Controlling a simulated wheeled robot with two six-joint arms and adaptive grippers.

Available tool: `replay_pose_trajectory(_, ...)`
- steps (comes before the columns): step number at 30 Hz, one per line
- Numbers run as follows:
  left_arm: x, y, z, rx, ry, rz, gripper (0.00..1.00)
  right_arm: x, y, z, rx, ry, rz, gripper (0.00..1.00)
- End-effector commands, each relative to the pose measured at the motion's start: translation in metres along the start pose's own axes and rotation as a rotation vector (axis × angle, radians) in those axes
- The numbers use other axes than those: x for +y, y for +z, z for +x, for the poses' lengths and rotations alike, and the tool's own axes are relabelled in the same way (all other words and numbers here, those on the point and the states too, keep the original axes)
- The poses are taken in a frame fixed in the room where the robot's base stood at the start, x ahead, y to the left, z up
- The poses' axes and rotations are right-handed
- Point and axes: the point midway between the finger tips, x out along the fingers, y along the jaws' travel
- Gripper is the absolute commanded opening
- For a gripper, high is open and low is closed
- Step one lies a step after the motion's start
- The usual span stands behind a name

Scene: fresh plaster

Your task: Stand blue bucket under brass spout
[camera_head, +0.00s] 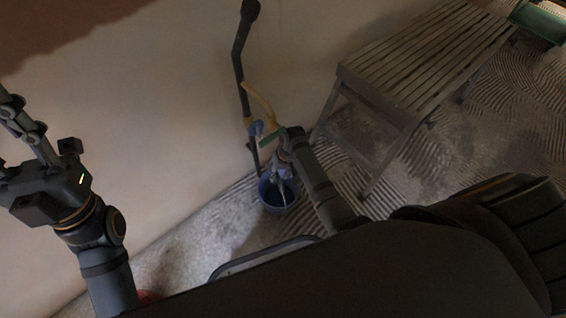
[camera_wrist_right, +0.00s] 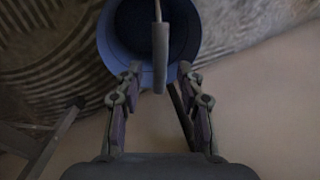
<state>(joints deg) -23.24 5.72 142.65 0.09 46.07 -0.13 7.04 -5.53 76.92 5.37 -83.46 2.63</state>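The blue bucket (camera_head: 268,204) is upright on the floor near the wall, below the brass spout (camera_head: 257,97) in the head view. I cannot tell if it is directly under the spout's mouth. My right gripper (camera_head: 284,172) is just above the bucket and partly hides it. In the right wrist view the gripper (camera_wrist_right: 157,74) is open. The bucket (camera_wrist_right: 112,45) lies beyond its fingertips, and the grey grip of the bucket's handle (camera_wrist_right: 160,62) hangs between them, apart from both. My left gripper (camera_head: 18,125) is at the far left, away from the bucket; its opening is unclear.
A dark pipe (camera_head: 238,62) runs down the wall behind the spout. A slatted wooden bench (camera_head: 425,55) stands to the right of the bucket. A green container (camera_head: 540,22) is at the top right. The ridged floor between bench and bucket is clear.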

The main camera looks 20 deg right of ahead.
Motion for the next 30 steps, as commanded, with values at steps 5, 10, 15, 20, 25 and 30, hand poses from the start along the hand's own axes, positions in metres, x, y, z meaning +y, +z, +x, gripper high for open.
replay_pose_trajectory(5,-0.003,0.048,-0.012,-0.23,-0.017,-0.012,0.4,0.0,0.0,-0.013,0.001,0.0,0.0,0.38)
replay_pose_trajectory(10,-0.004,0.091,-0.036,-0.448,-0.029,-0.025,0.4,0.0,0.0,-0.024,0.0,-0.001,0.0,0.38)
replay_pose_trajectory(15,-0.003,0.128,-0.07,-0.661,-0.039,-0.041,0.4,-0.001,0.0,-0.035,0.001,-0.001,0.0,0.38)
replay_pose_trajectory(20,-0.001,0.156,-0.107,-0.858,-0.045,-0.056,0.4,-0.001,0.0,-0.044,0.0,-0.001,0.0,0.38)
replay_pose_trajectory(25,0.003,0.178,-0.151,-1.061,-0.049,-0.076,0.4,-0.001,-0.001,-0.054,0.002,-0.001,0.0,0.38)
replay_pose_trajectory(30,0.007,0.191,-0.199,-1.259,-0.05,-0.095,0.4,0.0,0.0,-0.065,0.0,0.0,0.0,0.38)
